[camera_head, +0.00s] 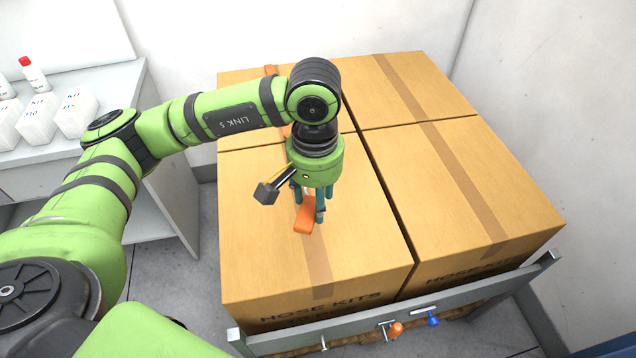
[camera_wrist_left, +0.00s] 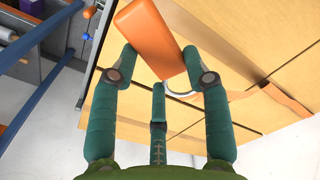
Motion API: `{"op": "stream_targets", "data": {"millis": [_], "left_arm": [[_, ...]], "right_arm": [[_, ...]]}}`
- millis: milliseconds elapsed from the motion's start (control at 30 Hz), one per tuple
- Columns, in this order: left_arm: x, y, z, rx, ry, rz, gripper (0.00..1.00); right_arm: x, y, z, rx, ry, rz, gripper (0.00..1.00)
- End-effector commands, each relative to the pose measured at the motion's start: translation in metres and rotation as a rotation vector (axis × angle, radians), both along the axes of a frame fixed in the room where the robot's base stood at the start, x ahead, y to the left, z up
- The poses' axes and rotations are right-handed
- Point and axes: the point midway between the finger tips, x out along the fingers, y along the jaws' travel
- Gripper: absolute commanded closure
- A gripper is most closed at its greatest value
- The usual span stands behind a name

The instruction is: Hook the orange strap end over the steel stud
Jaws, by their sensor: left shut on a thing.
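The orange strap end (camera_head: 303,220) is a flat orange block held by my left gripper (camera_head: 309,212) above the front left box. In the left wrist view the orange block (camera_wrist_left: 150,40) lies between the fingers of the left gripper (camera_wrist_left: 162,68), with a curved metal hook (camera_wrist_left: 181,92) beside it. The gripper is shut on it. A thin steel stud (camera_head: 323,343) stands out from the grey front rail, well apart from the strap end. My right gripper is not in view.
Cardboard boxes (camera_head: 340,255) fill the grey-railed pallet. The front rail (camera_head: 480,294) also carries an orange-tipped fitting (camera_head: 397,329) and a blue-tipped fitting (camera_head: 433,320). The orange strap (camera_wrist_left: 285,98) runs over the boxes. A bench (camera_head: 160,130) with white containers stands left.

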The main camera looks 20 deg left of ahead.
Motion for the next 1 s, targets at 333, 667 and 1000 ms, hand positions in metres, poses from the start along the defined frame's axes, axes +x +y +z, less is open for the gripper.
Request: {"op": "stream_targets", "data": {"millis": [333, 667, 1000], "left_arm": [[0.031, -0.063, -0.063, -0.006, 0.003, 0.459, 0.88], [0.034, -0.071, -0.064, -0.001, 0.004, 0.541, 0.88], [0.037, -0.036, -0.084, 0.002, 0.010, 0.546, 0.88]], "right_arm": [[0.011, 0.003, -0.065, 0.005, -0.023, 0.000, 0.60], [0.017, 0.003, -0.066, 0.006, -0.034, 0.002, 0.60], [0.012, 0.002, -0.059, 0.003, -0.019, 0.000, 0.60]]}}
